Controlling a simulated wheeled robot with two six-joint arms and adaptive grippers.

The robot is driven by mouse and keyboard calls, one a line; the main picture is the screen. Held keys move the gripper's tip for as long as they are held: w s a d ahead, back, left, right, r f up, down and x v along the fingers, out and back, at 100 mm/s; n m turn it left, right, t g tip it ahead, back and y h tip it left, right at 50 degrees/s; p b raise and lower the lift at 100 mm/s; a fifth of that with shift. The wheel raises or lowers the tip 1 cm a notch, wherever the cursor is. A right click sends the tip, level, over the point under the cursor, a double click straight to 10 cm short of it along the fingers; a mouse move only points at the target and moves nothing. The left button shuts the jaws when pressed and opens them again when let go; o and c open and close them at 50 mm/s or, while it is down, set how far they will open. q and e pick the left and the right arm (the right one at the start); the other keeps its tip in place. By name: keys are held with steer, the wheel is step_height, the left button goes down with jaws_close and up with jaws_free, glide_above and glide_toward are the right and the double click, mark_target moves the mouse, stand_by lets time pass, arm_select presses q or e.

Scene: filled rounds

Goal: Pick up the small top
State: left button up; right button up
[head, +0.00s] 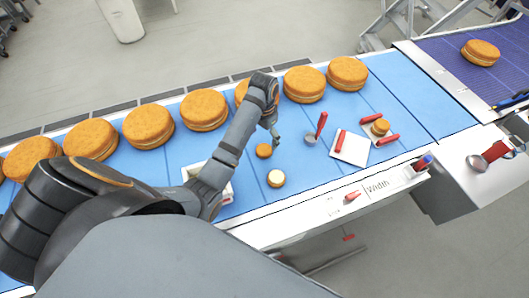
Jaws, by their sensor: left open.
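The small top (264,151) is a small orange-brown disc lying on the blue belt (330,185). A small round with a pale cream upper face (276,178) sits just below it in the picture, apart from it. My left gripper (276,138) points down, open and empty, close to the small top at its upper right. I cannot tell whether they touch. My right gripper is not in view.
Large filled rounds (204,110) line the belt's far side; my arm partly hides one. A white tray (228,191) lies partly behind my arm. To the right are a red-handled metal cup (311,140), a white board (351,148) and red-handled items around a small round (380,126).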

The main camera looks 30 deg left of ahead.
mark_target(264, 149)
arm_select(q)
steer(key=shift+w+f+p, duration=0.2)
steer(key=shift+f+p, duration=0.1)
steer(key=shift+f, duration=0.1)
steer(key=shift+s+d+f+p, duration=0.2)
steer(key=shift+s+f+p, duration=0.2)
steer(key=shift+f+p, duration=0.15)
steer(key=shift+s+d+f, duration=0.1)
steer(key=shift+s+f, duration=0.05)
steer(key=shift+f, duration=0.5)
steer(key=shift+s+f, duration=0.1)
steer(key=shift+f, duration=0.5)
steer(key=shift+w+f, duration=0.2)
steer(key=shift+f, duration=0.3)
steer(key=shift+s, duration=0.1)
steer(key=c, duration=0.6)
steer(key=shift+c, duration=1.3)
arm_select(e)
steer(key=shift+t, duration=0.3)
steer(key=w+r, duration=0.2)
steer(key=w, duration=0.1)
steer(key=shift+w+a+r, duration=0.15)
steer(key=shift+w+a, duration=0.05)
